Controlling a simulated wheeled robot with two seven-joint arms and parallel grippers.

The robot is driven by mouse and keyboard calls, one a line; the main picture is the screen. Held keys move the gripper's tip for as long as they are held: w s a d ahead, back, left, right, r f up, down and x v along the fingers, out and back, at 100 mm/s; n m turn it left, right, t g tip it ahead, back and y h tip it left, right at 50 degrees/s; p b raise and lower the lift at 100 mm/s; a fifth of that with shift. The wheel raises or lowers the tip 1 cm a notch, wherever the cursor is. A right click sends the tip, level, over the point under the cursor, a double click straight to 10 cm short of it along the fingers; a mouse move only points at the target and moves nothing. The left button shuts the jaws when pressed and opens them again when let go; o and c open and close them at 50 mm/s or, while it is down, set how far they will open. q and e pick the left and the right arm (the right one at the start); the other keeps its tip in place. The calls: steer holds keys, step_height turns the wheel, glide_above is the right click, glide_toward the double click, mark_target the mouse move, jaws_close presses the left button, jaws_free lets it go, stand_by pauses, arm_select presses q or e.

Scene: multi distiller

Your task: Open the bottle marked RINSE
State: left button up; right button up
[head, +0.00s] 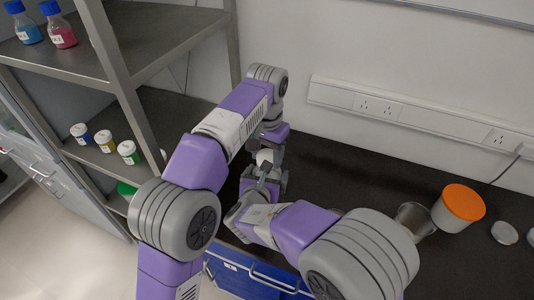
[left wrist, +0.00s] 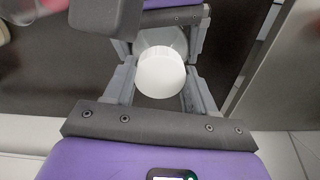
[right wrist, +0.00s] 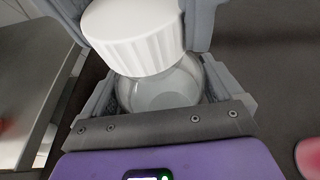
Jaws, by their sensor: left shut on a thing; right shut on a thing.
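A clear bottle (right wrist: 165,88) with a white ribbed cap (right wrist: 133,35) is between my two grippers, which face each other. The cap also shows in the left wrist view (left wrist: 161,73) and in the head view (head: 265,157). My left gripper (left wrist: 160,88) is shut on the cap. My right gripper (right wrist: 160,95) is shut on the bottle body. The cap sits at the mouth of the bottle; I cannot tell whether it is loose. No RINSE marking shows, and my arms hide much of the bottle in the head view.
A shelf rack (head: 150,40) at left holds blue and pink bottles (head: 60,32) above and several small jars (head: 104,140) below. On the dark bench at right stand an orange-lidded tub (head: 450,215), a metal cup (head: 415,220) and a pale round lid (head: 504,232). The bench behind is clear.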

arm_select(q)
steer(key=n, duration=2.4)
steer(key=shift+r, duration=0.1)
steer(key=shift+r, duration=0.15)
steer(key=shift+r, duration=0.9)
